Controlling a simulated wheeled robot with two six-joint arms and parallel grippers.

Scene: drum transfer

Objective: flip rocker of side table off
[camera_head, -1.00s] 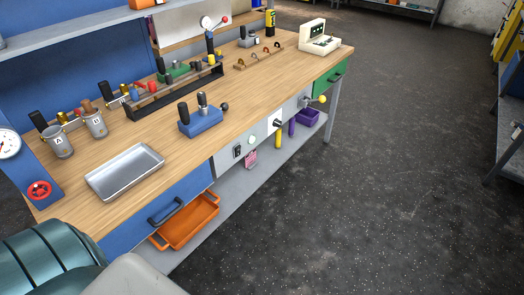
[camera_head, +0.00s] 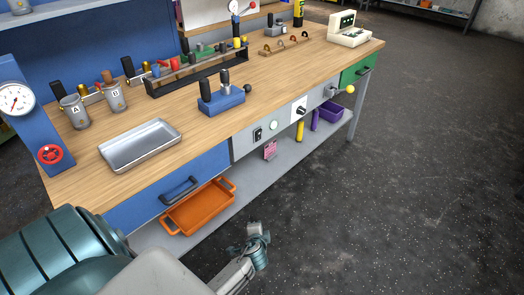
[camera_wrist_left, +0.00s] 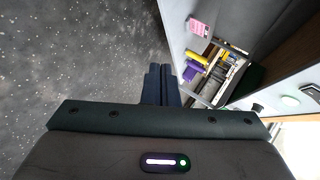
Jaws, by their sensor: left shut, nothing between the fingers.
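The rocker (camera_head: 257,135) is a small black switch on the grey front panel of the side table (camera_head: 245,146). It sits just left of a pale green round button (camera_head: 273,125). Which way it is tipped is too small to tell. My left gripper (camera_head: 260,228) is in front of the table, low in the head view, below and apart from the rocker. In the left wrist view its two dark fingers (camera_wrist_left: 165,84) are shut side by side with nothing between them. My right gripper is out of view.
A black knob (camera_head: 299,109) and a yellow-tipped lever (camera_head: 349,89) lie farther right along the front. A pink tag (camera_head: 270,150) hangs below the panel. An orange tray (camera_head: 200,207) stands on the lower shelf, left of my gripper. The floor to the right is clear.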

